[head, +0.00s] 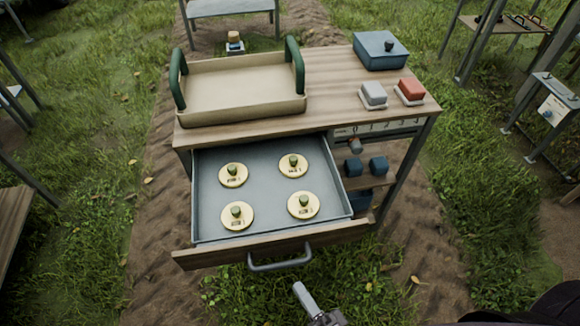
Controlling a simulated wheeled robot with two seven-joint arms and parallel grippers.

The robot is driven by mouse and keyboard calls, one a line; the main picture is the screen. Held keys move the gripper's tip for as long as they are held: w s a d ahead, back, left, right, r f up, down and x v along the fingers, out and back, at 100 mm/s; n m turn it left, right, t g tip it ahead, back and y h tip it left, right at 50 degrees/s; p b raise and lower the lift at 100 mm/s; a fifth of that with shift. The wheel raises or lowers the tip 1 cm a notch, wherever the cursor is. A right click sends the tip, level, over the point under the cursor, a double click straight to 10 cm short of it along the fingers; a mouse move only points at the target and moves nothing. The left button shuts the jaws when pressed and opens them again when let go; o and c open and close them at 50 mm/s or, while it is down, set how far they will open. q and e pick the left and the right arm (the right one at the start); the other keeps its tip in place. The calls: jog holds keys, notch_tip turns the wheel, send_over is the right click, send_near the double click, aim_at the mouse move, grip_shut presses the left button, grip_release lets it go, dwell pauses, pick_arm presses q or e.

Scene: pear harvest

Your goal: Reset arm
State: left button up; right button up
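A wooden table holds an open drawer (262,228) that is pulled out toward me. Inside it lie several pale yellow round discs, each with a small green knob, such as the front left disc (238,222) and the back right disc (294,171). The drawer's grey handle (280,265) is on its wooden front. My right gripper (305,298) shows at the bottom edge, below and apart from the handle, over the grass. Only a grey finger and part of its body show, with nothing seen in it. My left gripper is not in view.
On the table top (330,75) stand a beige tray (240,118) with green handles, a blue lidded box (380,52), a grey block (373,93) and a red block (411,89). Blue items (378,165) sit on shelves at right. Grass and dirt lie open in front.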

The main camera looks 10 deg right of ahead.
jog(key=s+d+f+n+g+h, duration=0.2)
jog(key=f+n+g, duration=0.3)
jog(key=f, duration=0.9)
jog(key=s+d+f+n+g+h, duration=0.1)
jog(key=s+d+f+n+g, duration=0.3)
jog(key=f, duration=1.1)
jog(key=s+d+f+n+g+h, duration=0.4)
jog(key=s+d+f+n+g, duration=0.2)
jog(key=s+d+f+g, duration=0.2)
notch_tip(320, 180, down, 4)
jog(key=shift+s+d+r+h, duration=0.1)
jog(key=shift+s+d+h, duration=0.3)
jog(key=shift+s+d, duration=0.6)
